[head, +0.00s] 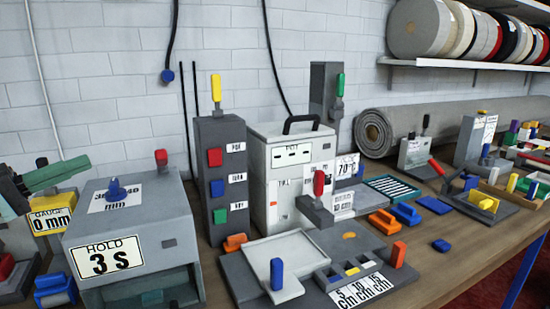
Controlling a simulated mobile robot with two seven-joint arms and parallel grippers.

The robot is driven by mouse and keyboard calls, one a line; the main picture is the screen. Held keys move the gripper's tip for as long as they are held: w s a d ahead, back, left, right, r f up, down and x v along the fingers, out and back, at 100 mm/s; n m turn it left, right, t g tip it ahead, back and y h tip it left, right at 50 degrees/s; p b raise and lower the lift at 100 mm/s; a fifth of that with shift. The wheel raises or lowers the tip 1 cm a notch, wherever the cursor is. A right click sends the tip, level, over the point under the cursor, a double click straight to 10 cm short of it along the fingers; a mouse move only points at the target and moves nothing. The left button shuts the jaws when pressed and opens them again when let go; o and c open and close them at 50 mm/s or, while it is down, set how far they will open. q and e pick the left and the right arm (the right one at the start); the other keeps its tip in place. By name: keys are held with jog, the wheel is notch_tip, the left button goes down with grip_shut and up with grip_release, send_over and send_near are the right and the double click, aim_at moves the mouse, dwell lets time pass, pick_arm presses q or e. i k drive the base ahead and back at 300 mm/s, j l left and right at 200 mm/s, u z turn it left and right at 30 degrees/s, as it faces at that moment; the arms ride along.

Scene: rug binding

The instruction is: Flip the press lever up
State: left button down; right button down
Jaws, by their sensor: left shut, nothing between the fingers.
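Several upright levers are in the head view, and I cannot tell for sure which is the press lever. One red-handled lever (319,183) stands upright on a grey arm at the front of the white box (262,146). A green handle (340,85) points up on the tall grey column (321,92). My right gripper is out of view.
A grey column with red, blue and green buttons (222,183) has a yellow handle on top. A grey base plate (232,270) with a white tray lies in front. A rolled rug (452,117) lies at the back right. Bare wooden table (433,268) shows at the front right.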

aim_at(162, 163)
jog(key=k, duration=1.3)
